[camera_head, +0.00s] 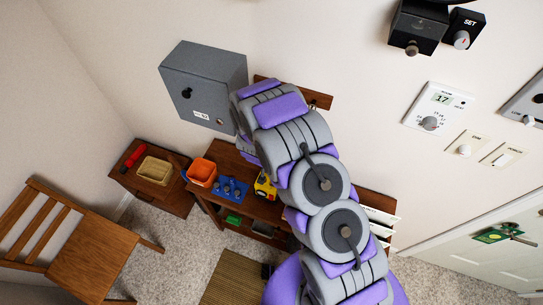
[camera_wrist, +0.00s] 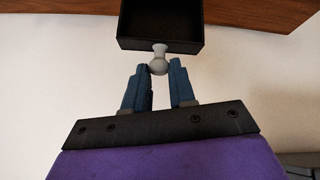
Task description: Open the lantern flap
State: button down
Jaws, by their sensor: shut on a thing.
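In the wrist view, a small black box (camera_wrist: 162,25) with a raised rim hangs against a wooden board. A pale grey round knob (camera_wrist: 158,66) sticks out from its near edge. I take this box to be the lantern with its flap, but no hinge shows. My gripper (camera_wrist: 160,74) has its two blue fingers on either side of the knob, shut on it at the tips. In the head view my arm hides the gripper, the knob and the black box.
In the head view, a wooden wall board (camera_head: 318,99) shows behind my arm. A grey wall cabinet (camera_head: 203,85) is close to its left. Below stand a wooden shelf unit (camera_head: 232,160) with toys and a chair (camera_head: 85,257). Wall controls, including a thermostat (camera_head: 438,108), are at right.

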jog(key=shift+w+r, duration=0.15)
jog(key=shift+w, duration=0.05)
jog(key=c, duration=1.3)
grip_release()
jog(key=o, duration=0.4)
jog(key=shift+d, duration=0.15)
jog(key=shift+c, duration=0.2)
jog(key=shift+s, duration=0.1)
jog(key=shift+s+a+r, duration=0.15)
jog(key=shift+a+r, duration=0.1)
jog(key=shift+r, duration=0.05)
jog(key=v, duration=1.6)
jog(key=shift+r, duration=0.2)
jog(key=shift+s, duration=0.1)
